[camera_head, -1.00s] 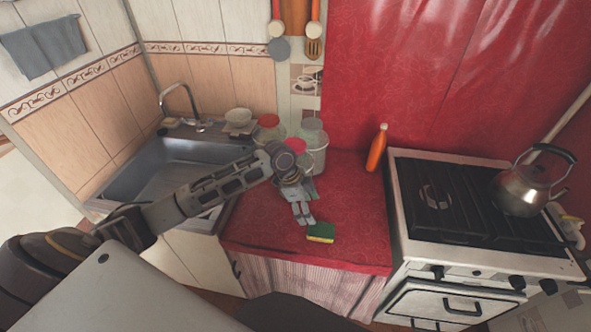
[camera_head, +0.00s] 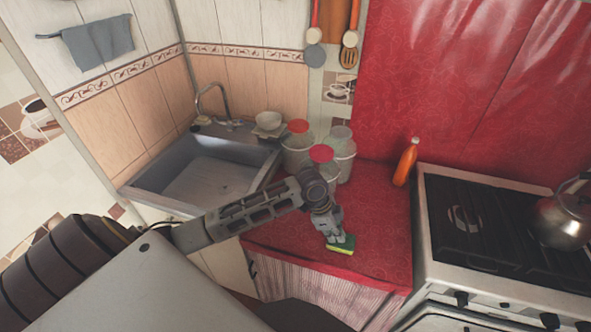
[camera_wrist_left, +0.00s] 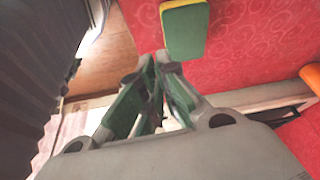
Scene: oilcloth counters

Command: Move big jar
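Three jars stand grouped at the back left of the red counter: one with a red lid (camera_head: 296,157), a white-lidded one (camera_head: 345,160), and a front one with a red lid (camera_head: 322,154), partly hidden by my left arm. Which is the big jar, I cannot tell for sure. My left gripper (camera_head: 333,238) points down in front of the jars, over the counter's front part. Its fingertips (camera_wrist_left: 158,58) are together with nothing between them in the left wrist view. My right gripper is not in view.
A green-yellow sponge (camera_head: 342,245) lies by my left fingertips; it also shows in the left wrist view (camera_wrist_left: 185,32). An orange bottle (camera_head: 405,163) stands right of the jars. The sink (camera_head: 165,172) is left, the stove (camera_head: 485,220) right. Free counter (camera_head: 378,215) lies between.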

